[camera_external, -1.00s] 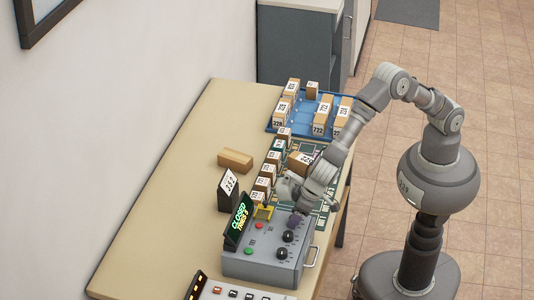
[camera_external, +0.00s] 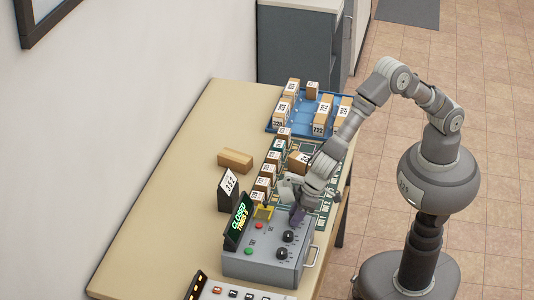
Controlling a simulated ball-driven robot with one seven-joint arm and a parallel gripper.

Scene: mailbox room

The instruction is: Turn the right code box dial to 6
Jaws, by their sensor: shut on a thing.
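The grey code box (camera_external: 262,268) stands at the near end of the table, with a lit screen (camera_external: 239,222) reading CLOSED in green and a smaller yellow line below. Two black dials show on its sloped top: a middle one (camera_external: 288,236) and a near one (camera_external: 281,253). My gripper (camera_external: 297,217), with dark purple fingers, points down at the far end of this dial row. It is shut on the dial there, which its fingers hide. The dial's pointer and number cannot be read.
A red button (camera_external: 259,226) and a green button (camera_external: 249,251) sit on the box. A card stand (camera_external: 228,190), a yellow piece (camera_external: 264,212) and several numbered small boxes are close by. A blue tray (camera_external: 301,113) lies at the far end. The table's left side is mostly clear.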

